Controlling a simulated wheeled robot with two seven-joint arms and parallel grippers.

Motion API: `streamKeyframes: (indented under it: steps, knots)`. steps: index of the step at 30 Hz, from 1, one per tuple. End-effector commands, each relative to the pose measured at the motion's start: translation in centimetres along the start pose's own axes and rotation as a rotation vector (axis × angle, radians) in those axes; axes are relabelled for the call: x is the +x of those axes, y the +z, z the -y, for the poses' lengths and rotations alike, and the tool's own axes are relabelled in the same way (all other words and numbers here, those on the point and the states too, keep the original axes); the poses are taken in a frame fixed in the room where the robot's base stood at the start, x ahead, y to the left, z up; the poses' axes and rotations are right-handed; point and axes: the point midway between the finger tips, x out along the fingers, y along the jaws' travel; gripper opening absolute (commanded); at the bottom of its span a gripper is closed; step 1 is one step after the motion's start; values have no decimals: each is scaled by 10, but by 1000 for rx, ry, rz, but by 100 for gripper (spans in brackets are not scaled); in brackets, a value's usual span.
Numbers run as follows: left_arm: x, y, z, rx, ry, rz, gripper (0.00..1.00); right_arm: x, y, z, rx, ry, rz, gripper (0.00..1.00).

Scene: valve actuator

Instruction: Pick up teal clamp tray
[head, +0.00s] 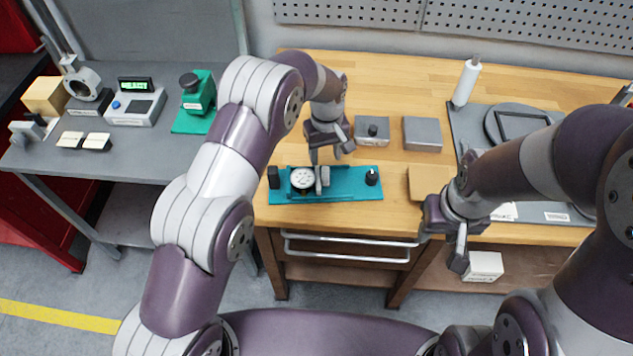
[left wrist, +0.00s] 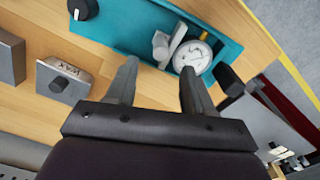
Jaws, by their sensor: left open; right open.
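The teal clamp tray (head: 345,188) lies on the wooden bench near its front edge. It carries a round white dial gauge (head: 303,179), a grey clamp block and a black knob (head: 372,177). My left gripper (head: 327,157) is open and empty, just behind and above the tray's middle. In the left wrist view the tray (left wrist: 136,32) lies beyond the open fingers (left wrist: 158,85), with the gauge (left wrist: 192,56) near the right finger. No contact with the tray is visible. My right gripper (head: 446,250) is open and empty, low at the bench's front edge, right of the tray.
A grey box with a knob (head: 371,131) and a plain grey block (head: 422,134) stand behind the tray. A brown block (head: 428,182) lies to its right. A grey side table (head: 40,156) with instruments stands left.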

Motion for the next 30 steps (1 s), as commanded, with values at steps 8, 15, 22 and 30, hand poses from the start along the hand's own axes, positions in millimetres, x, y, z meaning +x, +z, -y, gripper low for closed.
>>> streamKeyframes:
  steps: [8, 15, 22, 30]
  knots:
    - [44, 5, -1, 0, -2, 2, 52, 0, 0, 0, 0, 0, 0, 43]
    - [57, 4, -1, 1, 0, 0, 52, 0, 0, 0, 0, 0, 0, 43]
    - [57, 4, -1, 1, 0, 0, 7, 0, 0, 0, 0, 0, 0, 43]
    - [56, 4, -1, 1, 2, -2, 0, 0, 0, 0, 0, 0, 0, 43]
